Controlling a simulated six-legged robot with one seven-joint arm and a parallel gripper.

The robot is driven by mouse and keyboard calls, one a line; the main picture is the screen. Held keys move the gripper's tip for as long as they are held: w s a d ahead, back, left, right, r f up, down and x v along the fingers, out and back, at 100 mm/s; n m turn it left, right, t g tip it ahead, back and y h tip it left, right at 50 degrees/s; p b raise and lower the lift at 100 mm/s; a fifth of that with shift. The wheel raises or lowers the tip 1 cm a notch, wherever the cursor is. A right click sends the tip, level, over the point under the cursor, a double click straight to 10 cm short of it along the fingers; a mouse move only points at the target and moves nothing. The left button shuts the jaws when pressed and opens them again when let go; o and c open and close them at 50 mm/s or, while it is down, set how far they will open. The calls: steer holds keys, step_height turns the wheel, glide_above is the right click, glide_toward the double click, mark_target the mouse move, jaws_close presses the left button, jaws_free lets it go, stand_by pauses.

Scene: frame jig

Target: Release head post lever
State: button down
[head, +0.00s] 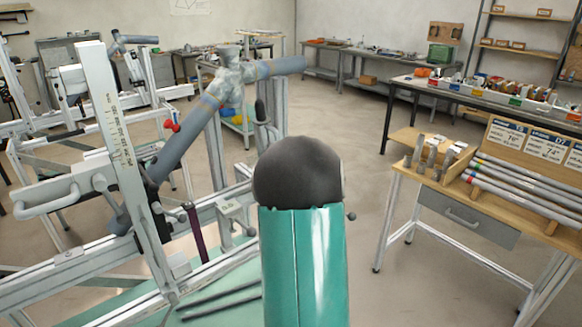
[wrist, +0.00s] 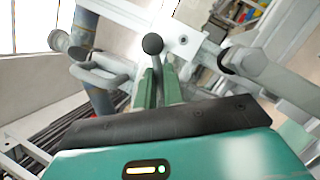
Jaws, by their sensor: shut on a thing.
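In the wrist view my gripper (wrist: 158,84) has its two green fingers shut on a thin lever. The lever's dark ball knob (wrist: 152,43) stands up past the fingertips. The lever sits in front of a pale metal block (wrist: 184,40) of the jig. In the head view my arm hides the gripper and most of the lever area. A small dark ball (head: 351,216) shows just right of my arm; I cannot tell whether it is the same knob. The grey-blue frame tube (head: 190,125) runs diagonally up through the jig at the left.
An upright post with a scale (head: 113,125) and jig rails (head: 60,270) fill the left. A red knob (head: 172,126) sits by the tube. A wooden bench with tubes (head: 420,167) stands at the right. Floor is clear between jig and bench.

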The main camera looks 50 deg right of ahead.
steer(key=c, duration=1.5)
jaws_free()
steer(key=v, duration=1.3)
steer(key=shift+s+a, duration=0.25)
steer(key=shift+s, duration=0.1)
steer(key=shift+c, duration=0.2)
